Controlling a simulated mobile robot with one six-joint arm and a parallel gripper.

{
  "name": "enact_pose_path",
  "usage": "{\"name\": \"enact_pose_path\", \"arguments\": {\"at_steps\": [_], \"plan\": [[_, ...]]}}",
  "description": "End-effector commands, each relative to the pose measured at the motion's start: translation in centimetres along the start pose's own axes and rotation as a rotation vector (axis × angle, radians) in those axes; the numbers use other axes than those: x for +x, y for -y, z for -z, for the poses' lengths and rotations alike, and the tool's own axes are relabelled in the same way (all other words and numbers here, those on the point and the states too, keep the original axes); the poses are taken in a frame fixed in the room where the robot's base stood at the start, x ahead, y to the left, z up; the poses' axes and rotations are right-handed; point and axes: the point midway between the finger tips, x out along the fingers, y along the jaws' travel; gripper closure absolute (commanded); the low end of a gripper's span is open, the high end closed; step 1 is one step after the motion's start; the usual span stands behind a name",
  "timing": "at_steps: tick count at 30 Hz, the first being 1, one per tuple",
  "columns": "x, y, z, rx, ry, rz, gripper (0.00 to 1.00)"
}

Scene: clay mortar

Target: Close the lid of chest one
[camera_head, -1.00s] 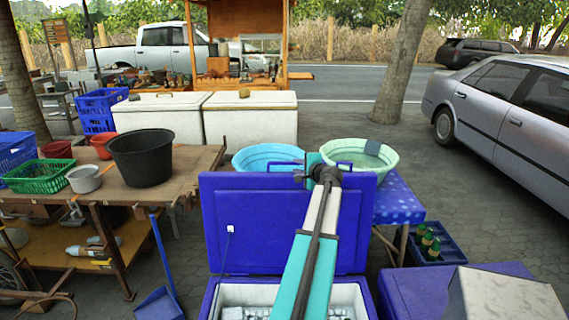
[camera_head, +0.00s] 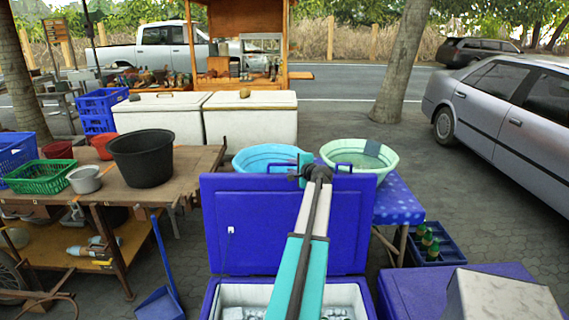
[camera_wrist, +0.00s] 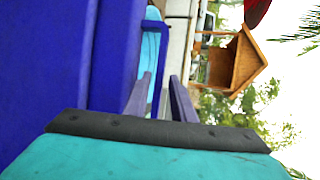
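Chest one is the blue chest (camera_head: 212,294) with a white inside at the bottom centre of the head view. Its blue lid (camera_head: 250,225) stands open and upright; it also fills the left of the wrist view (camera_wrist: 60,60). The fingertips are not clear in the head view.
A light blue basin (camera_head: 262,155) and a pale green basin (camera_head: 372,155) stand behind the lid. A second blue chest (camera_head: 420,285) with a grey box (camera_head: 500,300) is at the right. A wooden table (camera_head: 95,190) stands left.

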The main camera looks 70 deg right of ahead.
Motion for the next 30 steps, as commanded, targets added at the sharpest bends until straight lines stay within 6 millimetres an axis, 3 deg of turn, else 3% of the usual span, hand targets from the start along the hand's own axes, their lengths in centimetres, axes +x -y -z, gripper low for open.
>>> {"name": "enact_pose_path", "arguments": {"at_steps": [18,30], "plan": [[6.5,0.1,0.0,0.000,0.001,-0.001,0.77],[8.1,0.0,0.0,0.000,0.000,0.000,0.77]]}}
